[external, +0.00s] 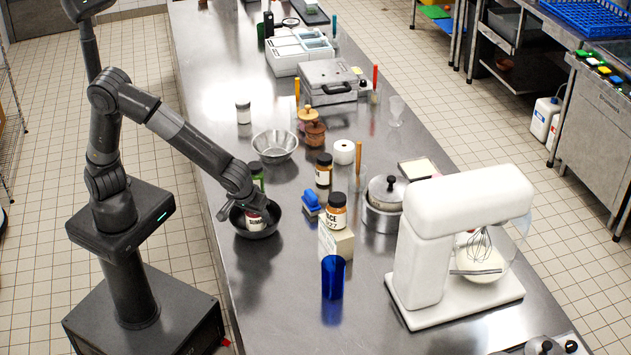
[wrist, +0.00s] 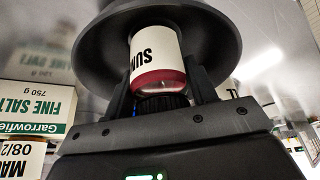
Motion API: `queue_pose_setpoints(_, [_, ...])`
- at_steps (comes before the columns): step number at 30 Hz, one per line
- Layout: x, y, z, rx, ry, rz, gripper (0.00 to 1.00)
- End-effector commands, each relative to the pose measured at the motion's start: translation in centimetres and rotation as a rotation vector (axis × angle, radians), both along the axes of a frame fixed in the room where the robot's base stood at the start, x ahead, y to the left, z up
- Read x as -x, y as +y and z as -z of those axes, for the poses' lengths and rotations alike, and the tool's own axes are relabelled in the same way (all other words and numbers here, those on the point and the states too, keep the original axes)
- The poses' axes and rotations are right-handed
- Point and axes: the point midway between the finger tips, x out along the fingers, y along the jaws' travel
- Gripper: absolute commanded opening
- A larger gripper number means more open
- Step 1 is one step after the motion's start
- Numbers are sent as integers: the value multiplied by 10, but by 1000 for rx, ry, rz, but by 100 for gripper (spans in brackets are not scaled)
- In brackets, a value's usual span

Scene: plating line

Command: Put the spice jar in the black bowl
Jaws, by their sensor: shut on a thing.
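The spice jar (external: 254,221) has a white label and dark red contents. The black bowl (external: 262,236) stands on the steel counter under my gripper. The jar's lower part is within the bowl's rim, and the bowl (wrist: 90,50) surrounds it in the wrist view. I cannot tell whether the jar touches the bowl's bottom.
A green-filled jar (external: 257,176) stands close behind my gripper. A blue sponge holder (external: 311,203), a salt box (external: 337,245) with a jar (external: 336,208) above it, and a blue cup (external: 333,280) are to the right. A steel bowl (external: 275,147) is behind. The counter's near left is clear.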

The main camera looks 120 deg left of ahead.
Motion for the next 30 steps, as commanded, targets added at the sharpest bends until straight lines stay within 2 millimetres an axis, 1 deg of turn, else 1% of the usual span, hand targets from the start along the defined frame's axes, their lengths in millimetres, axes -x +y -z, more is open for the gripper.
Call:
queue_pose_setpoints(1, [0,0,0,0,0,0,54])
queue_pose_setpoints(8, [0,0,0,0,0,0,73])
queue_pose_setpoints(17, [0,0,-3,0,-1,0,74])
queue_pose_setpoints(20, [-1,-4,-12,0,-4,2,74])
queue_pose_setpoints(23, [-1,-11,-30,0,-4,3,74])
queue_pose_setpoints(30, [-1,-31,-78,1,-4,2,74])
